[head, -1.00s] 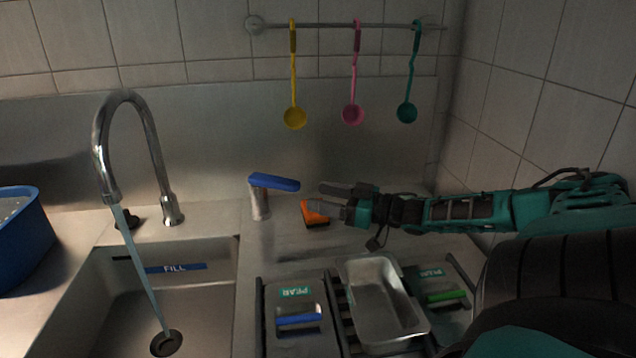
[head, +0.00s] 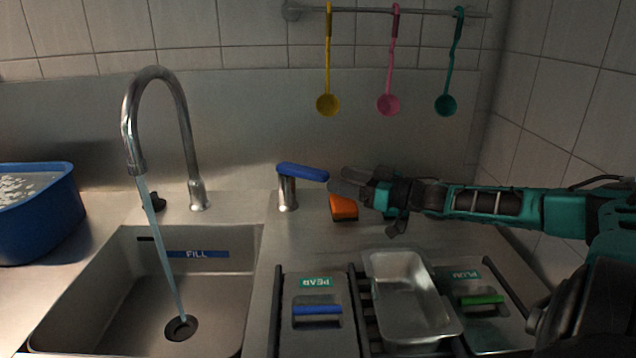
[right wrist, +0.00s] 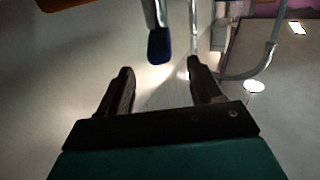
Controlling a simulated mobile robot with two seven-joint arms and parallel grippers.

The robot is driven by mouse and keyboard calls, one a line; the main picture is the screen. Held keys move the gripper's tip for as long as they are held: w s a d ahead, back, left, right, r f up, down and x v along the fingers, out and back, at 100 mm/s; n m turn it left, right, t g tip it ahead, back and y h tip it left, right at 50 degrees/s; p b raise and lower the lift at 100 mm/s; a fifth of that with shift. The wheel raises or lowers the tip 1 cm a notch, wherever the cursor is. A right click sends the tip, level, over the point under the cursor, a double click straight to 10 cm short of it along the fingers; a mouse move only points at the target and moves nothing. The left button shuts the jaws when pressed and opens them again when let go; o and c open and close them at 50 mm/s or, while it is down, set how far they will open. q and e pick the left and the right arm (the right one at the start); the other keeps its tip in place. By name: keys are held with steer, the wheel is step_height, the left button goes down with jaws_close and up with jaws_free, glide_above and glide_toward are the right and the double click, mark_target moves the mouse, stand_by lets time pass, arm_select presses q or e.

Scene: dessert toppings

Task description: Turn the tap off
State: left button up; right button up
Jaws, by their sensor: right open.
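The curved metal tap (head: 187,130) stands behind the sink, and a stream of water (head: 162,240) runs from its spout to the drain. A short metal post with a blue lever (head: 303,172) stands right of the sink; the lever points right. My right gripper (head: 338,185) is at the lever's free end, coming from the right. In the right wrist view my right gripper (right wrist: 160,80) is open, with the blue lever (right wrist: 160,48) tip ahead of the gap between its fingers. I cannot tell whether they touch. My left gripper is not in view.
An orange object (head: 343,207) sits just below my right gripper. A blue tub (head: 40,225) stands left of the sink (head: 215,275). A metal pan (head: 405,290) and lidded containers are in front. Yellow, pink and teal ladles hang from a wall rail (head: 420,11).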

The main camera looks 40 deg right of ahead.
mark_target(318, 171)
steer(key=shift+b+x, duration=0.5)
steer(key=shift+x, duration=3.05)
steer(key=shift+c, duration=0.3)
jaws_close()
